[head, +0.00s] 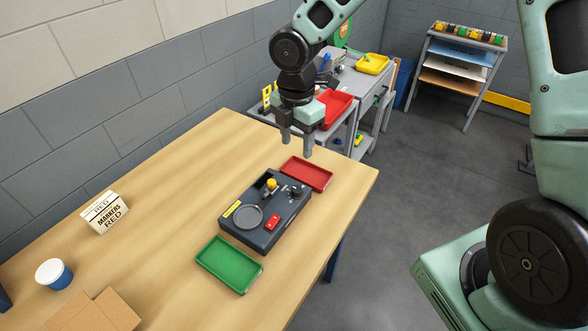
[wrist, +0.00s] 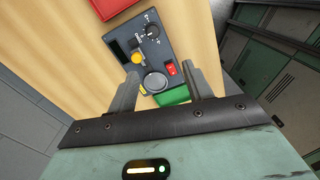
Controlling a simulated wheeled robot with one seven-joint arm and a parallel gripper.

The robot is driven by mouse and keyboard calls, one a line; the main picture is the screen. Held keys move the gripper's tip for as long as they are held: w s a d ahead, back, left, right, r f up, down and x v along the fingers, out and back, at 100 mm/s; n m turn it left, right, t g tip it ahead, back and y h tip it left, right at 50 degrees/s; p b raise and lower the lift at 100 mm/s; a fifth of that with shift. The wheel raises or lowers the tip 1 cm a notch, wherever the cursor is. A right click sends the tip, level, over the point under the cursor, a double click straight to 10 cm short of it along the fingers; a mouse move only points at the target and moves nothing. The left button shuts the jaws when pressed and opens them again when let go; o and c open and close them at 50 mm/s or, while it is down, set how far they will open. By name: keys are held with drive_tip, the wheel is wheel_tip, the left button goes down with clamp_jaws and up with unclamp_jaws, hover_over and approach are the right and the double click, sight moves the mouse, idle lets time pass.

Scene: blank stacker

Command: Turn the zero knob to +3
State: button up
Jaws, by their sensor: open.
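The dark grey device (head: 289,229) sits on the wooden table, with a round grey pan, a yellow knob and a red switch on top. Its black zero knob (head: 296,191) is at the right back of the top in the head view. In the wrist view the knob (wrist: 152,31) is near the device's far end, with a marked scale around it; the pointer's setting is too small to read. My gripper (head: 297,145) is open and empty, above the table and beyond the device, apart from the knob. In the wrist view its fingers (wrist: 162,79) point toward the device.
A red tray (head: 307,173) lies close behind the device and a green tray (head: 229,266) in front. A markers box (head: 105,213), a cup (head: 54,274) and a cardboard box (head: 95,312) stand at left. The table between them is clear.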

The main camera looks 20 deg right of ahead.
sight(297, 189)
drive_tip(key=shift+n, duration=0.5)
drive_tip(key=f+p, duration=0.1)
drive_tip(key=f, duration=0.5)
drive_tip(key=w+f+p, duration=0.1)
drive_tip(key=f, duration=0.4)
drive_tip(key=d+f+p, duration=0.1)
drive_tip(key=f, duration=0.5)
drive_tip(key=shift+w+f, duration=0.35)
drive_tip(key=c, duration=1)
